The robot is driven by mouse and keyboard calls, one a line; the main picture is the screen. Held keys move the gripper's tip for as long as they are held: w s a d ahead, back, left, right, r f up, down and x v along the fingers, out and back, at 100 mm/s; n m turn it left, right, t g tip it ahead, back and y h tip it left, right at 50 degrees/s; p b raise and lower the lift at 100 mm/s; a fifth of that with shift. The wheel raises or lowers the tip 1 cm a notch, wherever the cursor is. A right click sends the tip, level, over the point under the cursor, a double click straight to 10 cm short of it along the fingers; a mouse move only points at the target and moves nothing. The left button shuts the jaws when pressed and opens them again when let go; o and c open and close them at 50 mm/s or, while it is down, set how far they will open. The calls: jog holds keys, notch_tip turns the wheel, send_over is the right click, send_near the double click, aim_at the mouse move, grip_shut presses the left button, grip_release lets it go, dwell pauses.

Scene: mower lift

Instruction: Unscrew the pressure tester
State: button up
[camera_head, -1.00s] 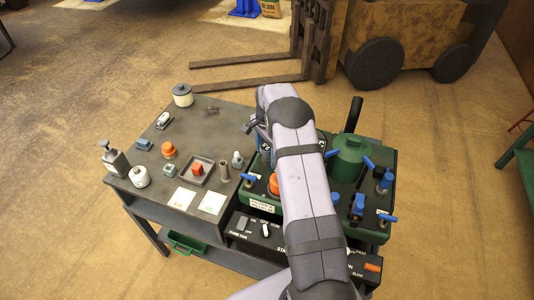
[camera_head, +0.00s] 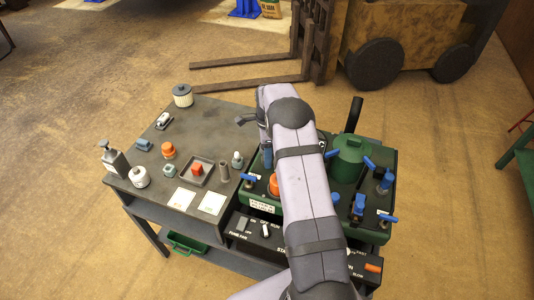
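My arm reaches up over the green machine (camera_head: 262,168) and covers much of its top. My gripper (camera_head: 246,120) shows only in part, as a dark piece left of the arm near the machine's back left corner. Its fingers are not clear, and I cannot tell whether it is open or holds anything. I cannot pick out the pressure tester for sure; it may be hidden behind my arm. Blue-handled valves (camera_head: 358,203) and a green round cylinder (camera_head: 350,157) stand on the machine. An orange cap (camera_head: 274,185) shows just left of my arm.
The grey bench (camera_head: 210,128) left of the machine holds a white filter (camera_head: 183,95), a pump bottle (camera_head: 115,163), a white jar (camera_head: 140,177), an orange-topped part (camera_head: 168,150) and a tray (camera_head: 208,178) with a red part. The bench's back middle is clear.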

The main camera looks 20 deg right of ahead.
jog(key=c, duration=0.7)
jog(key=shift+c, duration=0.4)
jog(key=n, duration=0.5)
jog(key=shift+n, duration=0.7)
jog(key=n, duration=0.6)
jog(key=shift+n, duration=0.3)
